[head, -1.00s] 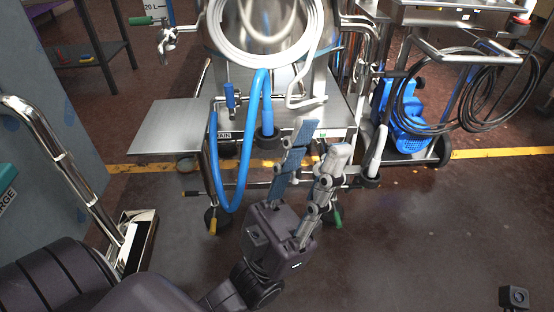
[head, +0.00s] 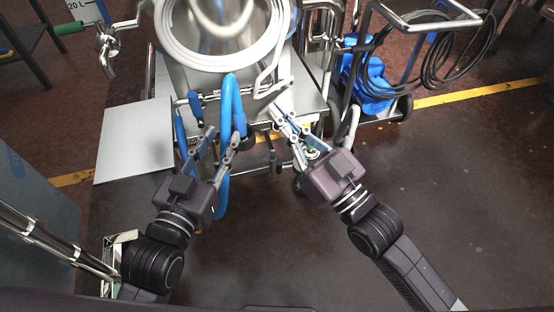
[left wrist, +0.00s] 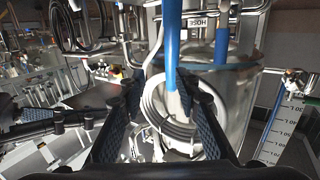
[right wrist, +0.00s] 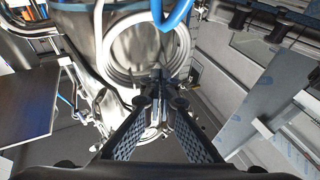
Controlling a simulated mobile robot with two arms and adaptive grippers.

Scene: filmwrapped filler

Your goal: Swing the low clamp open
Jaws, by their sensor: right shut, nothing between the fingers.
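The steel vessel (head: 215,60) stands on a wheeled steel frame, with a white hose (head: 170,38) coiled on its front and a thick blue hose (head: 229,95) hanging below. I cannot clearly pick out the low clamp; the fittings under the vessel are small and partly hidden by my fingers. My right gripper (head: 275,111) is shut and empty, its tips below the vessel, right of the blue hose. Its fingertips meet in the right wrist view (right wrist: 160,78). My left gripper (head: 225,130) is open and empty by the blue hose; its spread fingers show in the left wrist view (left wrist: 164,88).
A blue-handled valve (head: 194,100) sits left of the blue hose. A flat steel shelf (head: 135,140) sticks out left of the frame. A blue machine on a trolley (head: 367,80) with a coiled black cable stands right. The floor at lower right is open.

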